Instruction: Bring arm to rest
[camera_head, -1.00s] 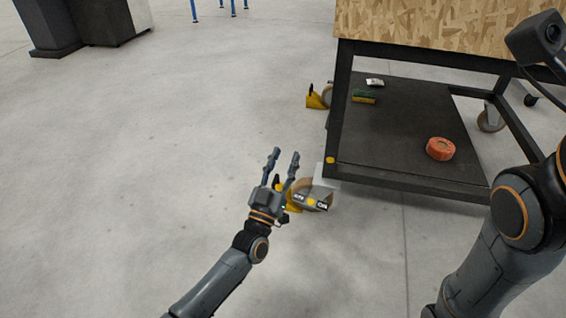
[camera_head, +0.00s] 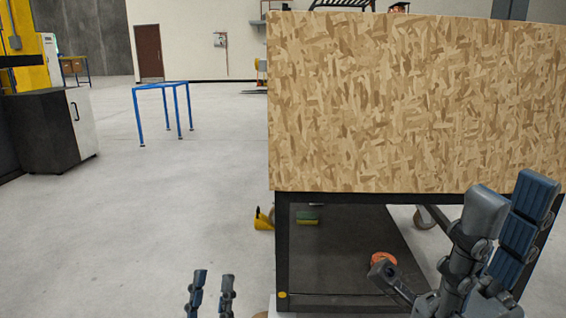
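My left gripper (camera_head: 212,285) shows at the bottom edge, left of the cart. Its two visible fingers point up and stand apart, with nothing between them. Its wrist and arm are out of frame. My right gripper (camera_head: 460,245) is close to the camera at the lower right, in front of the cart's right part. Its fingers are spread, two pointing up and one reaching left, and no held object shows. No copper tube can be made out.
A cart with a wood-chip board side (camera_head: 410,100) and dark frame fills the right half. Its lower shelf holds an orange roll (camera_head: 383,258) and a green item (camera_head: 307,221). A blue stand (camera_head: 162,88) and dark cabinet (camera_head: 45,130) stand at left. Floor between is clear.

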